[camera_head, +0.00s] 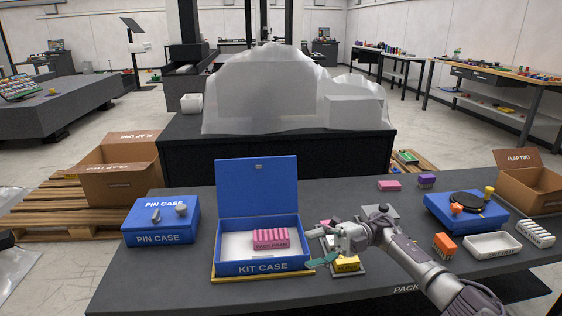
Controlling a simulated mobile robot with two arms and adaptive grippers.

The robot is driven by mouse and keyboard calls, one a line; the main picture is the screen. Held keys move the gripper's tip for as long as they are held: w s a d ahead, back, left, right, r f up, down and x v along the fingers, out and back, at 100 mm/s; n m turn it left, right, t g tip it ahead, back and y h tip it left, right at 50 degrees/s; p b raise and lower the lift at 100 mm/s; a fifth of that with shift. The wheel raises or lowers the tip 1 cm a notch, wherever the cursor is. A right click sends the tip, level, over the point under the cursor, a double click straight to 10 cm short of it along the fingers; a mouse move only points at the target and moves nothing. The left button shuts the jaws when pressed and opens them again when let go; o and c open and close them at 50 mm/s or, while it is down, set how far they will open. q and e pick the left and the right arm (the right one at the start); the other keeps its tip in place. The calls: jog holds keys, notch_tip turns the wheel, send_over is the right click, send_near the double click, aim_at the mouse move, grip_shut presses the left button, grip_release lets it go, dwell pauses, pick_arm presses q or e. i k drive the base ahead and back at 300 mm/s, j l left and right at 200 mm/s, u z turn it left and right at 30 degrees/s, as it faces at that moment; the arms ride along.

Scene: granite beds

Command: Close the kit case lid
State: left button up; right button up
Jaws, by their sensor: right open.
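The blue kit case (262,267) stands open on the dark table, on a yellow-edged base. Its lid (257,187) stands upright at the back. A pink ribbed block (270,238) lies inside, toward the right of the pale interior. My right gripper (316,248) is at the case's right side, near its right wall. It is open, with nothing seen between its fingers. Whether it touches the case I cannot tell. My left gripper is not in view.
A closed blue pin case (161,221) stands to the left. A yellow block (347,265) and pink pieces are close by my right gripper. A blue box (466,213), an orange block (445,245) and a white tray (492,245) are to the right. The table's left front is clear.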

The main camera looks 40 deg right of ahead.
aim_at(244, 190)
jog(key=i+l, duration=0.65)
jog(key=l, duration=0.3)
jog(key=i+l, duration=0.35)
jog(key=l, duration=0.1)
